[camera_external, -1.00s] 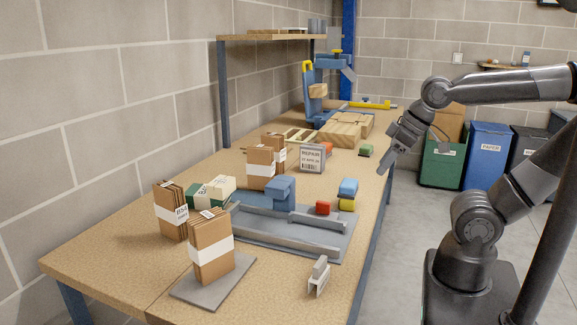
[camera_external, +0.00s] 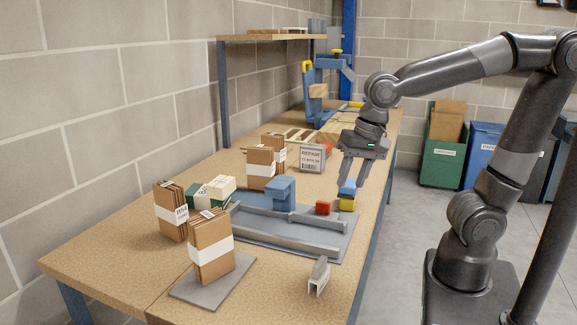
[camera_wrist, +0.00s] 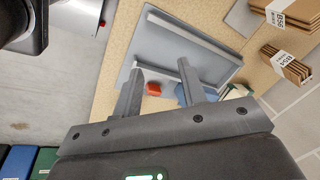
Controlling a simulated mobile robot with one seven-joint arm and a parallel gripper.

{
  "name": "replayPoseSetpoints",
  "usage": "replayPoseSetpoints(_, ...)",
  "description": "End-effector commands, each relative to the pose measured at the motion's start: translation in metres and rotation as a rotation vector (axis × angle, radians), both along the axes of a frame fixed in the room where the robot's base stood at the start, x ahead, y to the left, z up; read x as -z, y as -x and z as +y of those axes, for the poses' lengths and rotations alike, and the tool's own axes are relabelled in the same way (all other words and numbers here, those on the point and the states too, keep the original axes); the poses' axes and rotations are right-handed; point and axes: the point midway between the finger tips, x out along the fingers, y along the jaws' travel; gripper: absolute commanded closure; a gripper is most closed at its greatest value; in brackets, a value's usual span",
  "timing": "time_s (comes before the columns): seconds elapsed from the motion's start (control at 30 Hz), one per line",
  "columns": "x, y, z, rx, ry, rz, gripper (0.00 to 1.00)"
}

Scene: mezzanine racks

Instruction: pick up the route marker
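No object is plainly labelled as the route marker, so I cannot tell which it is. A small grey placard (camera_external: 312,158) with printed text and a barcode stands upright on the bench. The red block also shows between my fingers in the wrist view (camera_wrist: 153,89). Contact cannot be told. I see nothing held.
A grey tray with low rails (camera_external: 290,231) lies on the bench (camera_external: 130,245). Brown carton bundles (camera_external: 211,250) stand at its left, with a blue holder (camera_external: 281,193) behind. A small white-grey clip piece (camera_external: 319,276) is near the front. A blue clamp stand (camera_external: 322,85) is farther back.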

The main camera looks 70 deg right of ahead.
Motion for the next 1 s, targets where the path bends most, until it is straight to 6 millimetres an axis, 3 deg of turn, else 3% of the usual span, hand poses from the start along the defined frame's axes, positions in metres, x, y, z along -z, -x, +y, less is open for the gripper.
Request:
replayPoseSetpoints(0.3,0.027,-0.023,0.078,0.474,-0.052,0.172,0.62)
replayPoseSetpoints(0.5,0.044,-0.027,0.117,0.725,-0.042,0.231,0.62)
replayPoseSetpoints(0.73,0.056,-0.027,0.133,0.841,-0.034,0.250,0.62)
replayPoseSetpoints(1.0,0.096,-0.028,0.133,0.847,-0.033,0.251,0.62)
